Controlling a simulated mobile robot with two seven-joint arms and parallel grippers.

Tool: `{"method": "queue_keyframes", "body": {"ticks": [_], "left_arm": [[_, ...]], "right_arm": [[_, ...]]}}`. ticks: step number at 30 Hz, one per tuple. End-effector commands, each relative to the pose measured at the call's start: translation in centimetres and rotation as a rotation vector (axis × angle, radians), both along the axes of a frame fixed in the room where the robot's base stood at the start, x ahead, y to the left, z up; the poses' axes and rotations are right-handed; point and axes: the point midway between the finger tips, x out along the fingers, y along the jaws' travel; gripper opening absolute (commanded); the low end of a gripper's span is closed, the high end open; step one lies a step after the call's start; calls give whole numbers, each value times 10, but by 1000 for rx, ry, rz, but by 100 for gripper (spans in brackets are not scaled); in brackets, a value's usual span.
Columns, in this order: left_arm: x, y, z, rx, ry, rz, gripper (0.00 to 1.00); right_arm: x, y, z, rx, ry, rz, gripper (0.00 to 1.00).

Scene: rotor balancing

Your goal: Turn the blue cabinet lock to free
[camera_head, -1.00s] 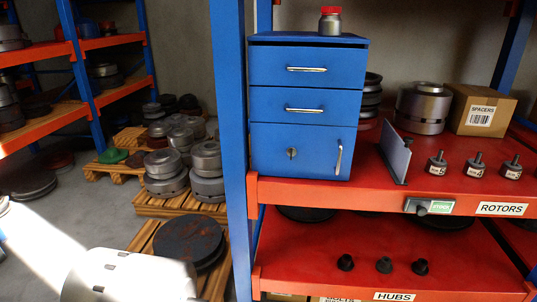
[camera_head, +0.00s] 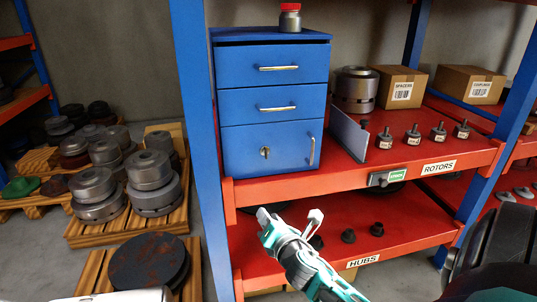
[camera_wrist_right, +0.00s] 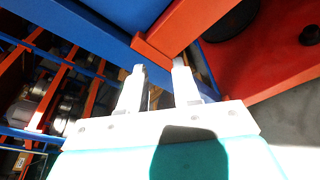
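The blue cabinet (camera_head: 270,105) stands on the red upper shelf in the head view, with two drawers above a lower door. The round silver lock (camera_head: 265,152) is on the left part of that door, with a dark mark at its centre too small to read. A vertical handle (camera_head: 311,151) is on the door's right. My right gripper (camera_head: 290,214) is open and empty, below and in front of the cabinet, apart from the lock. Its two spread fingers also show in the right wrist view (camera_wrist_right: 158,68); the lock does not.
A red-lidded jar (camera_head: 290,18) stands on the cabinet. A blue upright post (camera_head: 196,120) rises left of it. The upper shelf's front edge (camera_head: 330,177) lies above my right gripper. A thin grey plate (camera_head: 349,135) stands right of the cabinet.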

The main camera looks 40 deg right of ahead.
Motion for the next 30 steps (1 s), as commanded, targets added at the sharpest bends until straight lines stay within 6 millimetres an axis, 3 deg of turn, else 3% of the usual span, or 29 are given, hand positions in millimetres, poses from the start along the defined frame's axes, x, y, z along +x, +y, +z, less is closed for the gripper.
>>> {"method": "queue_keyframes", "body": {"ticks": [1, 4, 10, 17, 30], "left_arm": [[1, 0, 4, 0, -2, 0, 43], [1, 0, 7, 0, -2, 0, 43], [1, 0, 9, 0, -2, 0, 43], [0, 0, 8, -1, 0, 1, 43], [-3, -1, -3, -1, 6, 0, 43]], "right_arm": [[7, -14, 17, -135, 12, -7, 32], [17, -35, 42, -375, 51, -25, 32], [25, -58, 70, -649, 113, -60, 32], [40, -69, 75, -697, 125, -67, 32], [108, -107, 73, -691, 123, -68, 32]]}}
